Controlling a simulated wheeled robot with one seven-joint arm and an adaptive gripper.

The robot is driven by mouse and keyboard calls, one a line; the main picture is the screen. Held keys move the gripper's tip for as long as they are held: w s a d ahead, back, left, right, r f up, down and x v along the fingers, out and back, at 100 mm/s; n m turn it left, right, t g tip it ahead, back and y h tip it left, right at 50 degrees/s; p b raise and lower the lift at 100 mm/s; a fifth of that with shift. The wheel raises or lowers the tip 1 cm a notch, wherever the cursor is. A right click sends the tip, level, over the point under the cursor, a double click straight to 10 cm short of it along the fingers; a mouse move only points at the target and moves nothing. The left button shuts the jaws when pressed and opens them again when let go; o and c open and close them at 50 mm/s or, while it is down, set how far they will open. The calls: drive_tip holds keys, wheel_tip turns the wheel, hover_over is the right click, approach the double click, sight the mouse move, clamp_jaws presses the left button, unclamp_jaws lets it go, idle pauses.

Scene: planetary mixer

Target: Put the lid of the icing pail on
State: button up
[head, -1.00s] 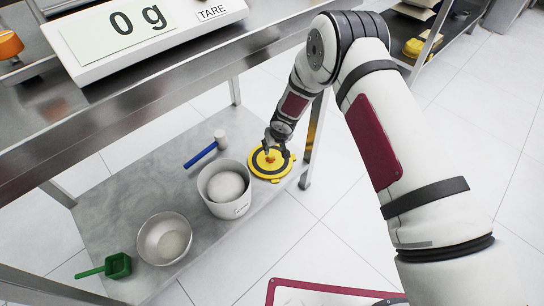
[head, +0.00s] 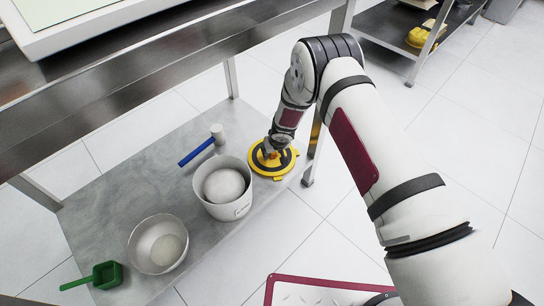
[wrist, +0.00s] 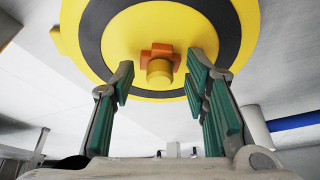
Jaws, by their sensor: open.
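The yellow lid (head: 285,171) with a dark ring lies flat on the lower shelf, right of the white icing pail (head: 222,208). The pail is uncovered and pale icing shows inside it. In the wrist view the lid (wrist: 125,42) fills the top, with an orange knob (wrist: 159,66) at its middle. My gripper (wrist: 166,75) is open, its green-padded fingers on either side of the knob and apart from it. In the head view my gripper (head: 272,148) is over the lid and hides part of it.
A blue-handled mallet (head: 197,151) lies behind the pail. The upper metal tabletop (head: 180,75) overhangs the shelf, with a table leg (head: 318,125) close right of my gripper.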

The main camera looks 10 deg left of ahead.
drive_tip(key=shift+c, duration=0.6)
clamp_jaws()
drive_tip(key=shift+r, duration=0.1)
